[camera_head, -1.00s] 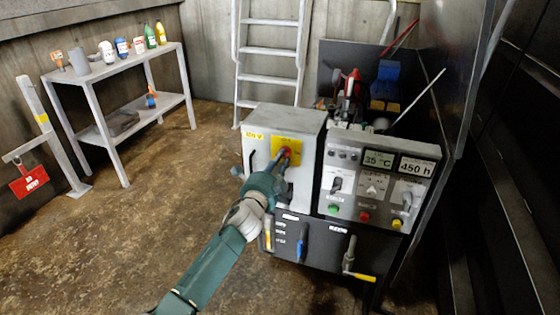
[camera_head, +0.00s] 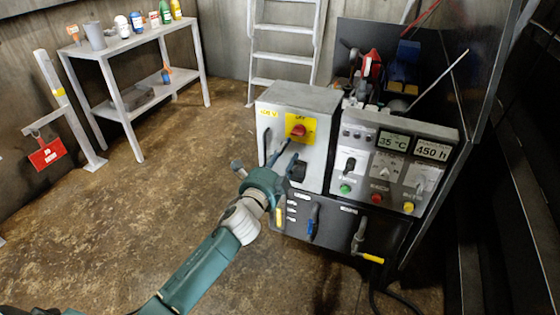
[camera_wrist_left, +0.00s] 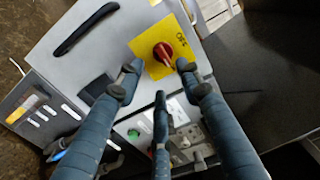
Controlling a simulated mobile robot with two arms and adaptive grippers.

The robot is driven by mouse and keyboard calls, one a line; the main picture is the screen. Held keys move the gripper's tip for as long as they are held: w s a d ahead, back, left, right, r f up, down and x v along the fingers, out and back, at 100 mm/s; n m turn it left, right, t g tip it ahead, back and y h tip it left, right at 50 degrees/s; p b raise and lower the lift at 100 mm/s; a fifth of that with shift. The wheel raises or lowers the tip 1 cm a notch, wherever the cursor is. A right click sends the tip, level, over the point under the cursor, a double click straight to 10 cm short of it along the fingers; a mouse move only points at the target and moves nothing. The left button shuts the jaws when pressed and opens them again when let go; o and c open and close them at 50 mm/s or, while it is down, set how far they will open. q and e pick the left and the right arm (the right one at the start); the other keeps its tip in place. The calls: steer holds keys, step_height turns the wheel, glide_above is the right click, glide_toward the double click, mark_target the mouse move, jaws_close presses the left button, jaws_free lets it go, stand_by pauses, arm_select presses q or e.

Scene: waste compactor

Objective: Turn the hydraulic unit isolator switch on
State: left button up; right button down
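The isolator switch is a red rotary knob (camera_head: 298,131) on a yellow plate (camera_head: 296,122), on the front of a grey cabinet (camera_head: 309,96). My left gripper (camera_head: 283,160) is just in front of and below the knob in the head view. In the left wrist view, its blue fingers (camera_wrist_left: 158,75) are spread, with nothing between them. The red knob (camera_wrist_left: 163,53) shows uncovered just beyond the fingertips, apart from them as far as I can tell. The small lettering on the plate is too blurred to read. My right gripper is not in view.
To the cabinet's right is a control panel (camera_head: 395,165) with displays, switches and coloured buttons. Below, a dark panel carries a blue-handled lever (camera_head: 312,222) and a yellow-handled crank (camera_head: 370,258). A shelf table (camera_head: 118,45) and ladder (camera_head: 285,56) stand behind.

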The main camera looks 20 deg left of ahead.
arm_select(q)
steer(key=s, duration=0.4)
steer(key=shift+s, duration=0.1)
